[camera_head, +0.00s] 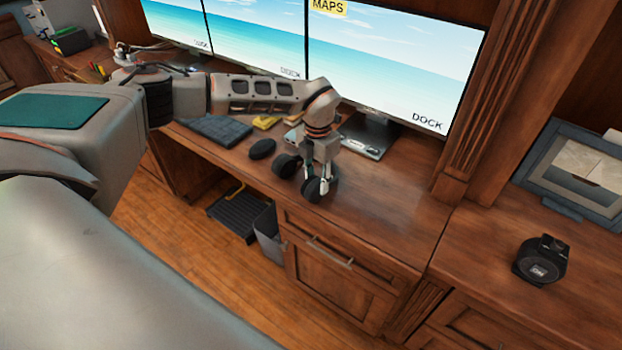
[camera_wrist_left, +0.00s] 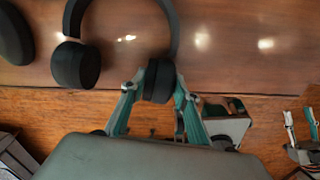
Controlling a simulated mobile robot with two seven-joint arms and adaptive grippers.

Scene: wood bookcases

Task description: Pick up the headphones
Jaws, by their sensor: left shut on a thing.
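The black headphones (camera_head: 287,165) are at the front edge of the wooden desk, below the right-hand screen. In the left wrist view, the headphones (camera_wrist_left: 76,65) show one free ear cup at left and the band curving across the top. My left gripper (camera_head: 320,183) reaches down from above; in its wrist view, the left gripper (camera_wrist_left: 159,88) has its fingers on both sides of the other ear cup, shut on it. Whether the headphones touch the desk is hard to tell. My right gripper (camera_wrist_left: 299,118) appears small at the right of the wrist view, fingers apart, empty.
A black mouse (camera_head: 262,149) lies just left of the headphones, with a keyboard (camera_head: 216,130) beyond it. Large screens (camera_head: 390,60) stand behind. The desktop (camera_head: 385,205) to the right is clear. A waste bin (camera_head: 269,235) stands below.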

